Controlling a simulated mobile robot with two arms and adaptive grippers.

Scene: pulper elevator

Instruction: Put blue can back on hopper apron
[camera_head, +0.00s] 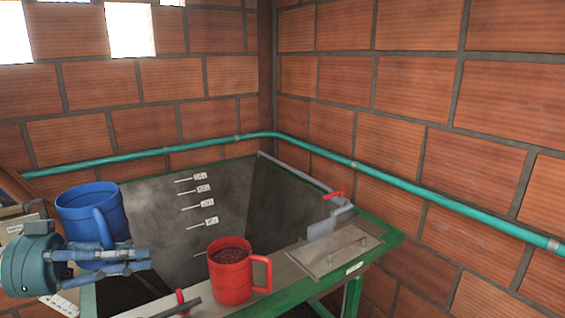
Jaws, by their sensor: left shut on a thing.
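The blue can (80,209), a mug-like can with a side handle, is upright at the left. My left gripper (120,260) comes in from the left edge and is shut on the blue can, at its handle side. The can is over the hopper's left side, and its base is hidden by the fingers. The hopper apron (289,277) is the light strip along the hopper's front edge. My right gripper is not in view.
A red can (230,276) with dark red contents stands on the apron. To its right are a flat plate with a handle (335,252) and a red-handled valve (333,195). A red-tipped lever (181,299) is in front. The dark hopper (160,215) is open; a green pipe (420,191) runs along brick walls.

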